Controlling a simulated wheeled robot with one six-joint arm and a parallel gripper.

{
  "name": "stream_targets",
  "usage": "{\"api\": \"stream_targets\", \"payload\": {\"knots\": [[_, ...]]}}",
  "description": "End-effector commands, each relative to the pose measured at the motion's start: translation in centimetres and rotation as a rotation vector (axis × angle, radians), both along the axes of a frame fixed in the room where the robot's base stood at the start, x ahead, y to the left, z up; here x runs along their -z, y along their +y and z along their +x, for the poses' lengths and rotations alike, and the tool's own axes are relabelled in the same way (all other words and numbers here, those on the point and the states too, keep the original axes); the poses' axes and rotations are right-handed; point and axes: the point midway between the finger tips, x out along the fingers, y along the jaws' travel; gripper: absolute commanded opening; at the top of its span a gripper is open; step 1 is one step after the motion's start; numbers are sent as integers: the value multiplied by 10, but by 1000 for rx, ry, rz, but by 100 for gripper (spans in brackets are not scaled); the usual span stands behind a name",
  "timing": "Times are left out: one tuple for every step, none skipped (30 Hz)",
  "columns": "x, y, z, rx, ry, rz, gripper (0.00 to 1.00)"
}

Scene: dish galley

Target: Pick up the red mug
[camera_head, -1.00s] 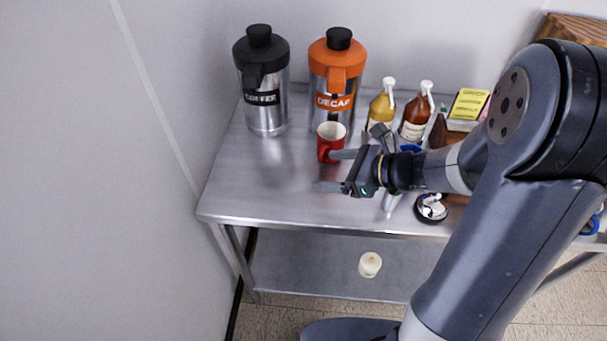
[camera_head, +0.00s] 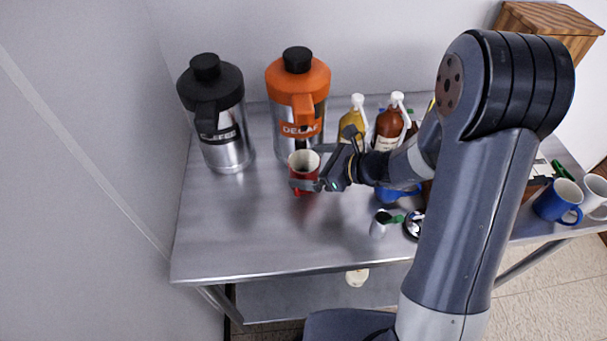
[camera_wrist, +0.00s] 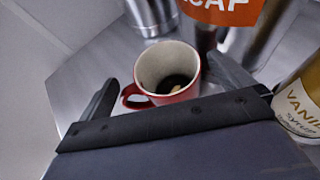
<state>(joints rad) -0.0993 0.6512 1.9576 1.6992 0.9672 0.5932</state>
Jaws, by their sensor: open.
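The red mug (camera_head: 304,165) stands upright on the steel table, just in front of the orange-topped decaf dispenser. It has a pale inside with something dark in the bottom. My gripper (camera_head: 307,168) is open, with one finger on each side of the mug. In the wrist view the mug (camera_wrist: 167,75) sits between the two spread fingers (camera_wrist: 165,88), its handle towards the left finger. I cannot tell whether either finger touches it. The near side of the mug is partly hidden by a finger in the head view.
The decaf dispenser (camera_head: 298,80) stands close behind the mug, and the coffee dispenser (camera_head: 215,110) is to its left. Syrup bottles (camera_head: 390,125) stand behind right. A blue mug (camera_head: 557,202) is at the far right. The table's front left (camera_head: 235,235) is clear.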

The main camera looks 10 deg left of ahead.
Motion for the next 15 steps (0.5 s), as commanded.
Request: {"api": "stream_targets", "payload": {"knots": [[0, 0, 0, 0, 0, 0, 100], [0, 0, 0, 0, 0, 0, 100], [0, 0, 0, 0, 0, 0, 98], [0, 0, 0, 0, 0, 0, 96], [0, 0, 0, 0, 0, 0, 93], [0, 0, 0, 0, 0, 0, 90], [0, 0, 0, 0, 0, 0, 88], [0, 0, 0, 0, 0, 0, 85], [0, 0, 0, 0, 0, 0, 82], [0, 0, 0, 0, 0, 0, 80], [0, -1, 0, 0, 0, 0, 77], [0, -1, 0, 0, 0, 0, 74], [0, -1, 0, 0, 0, -1, 71], [0, -1, 0, 0, 0, -1, 69], [0, -1, 0, 0, 1, -1, 66]]}}
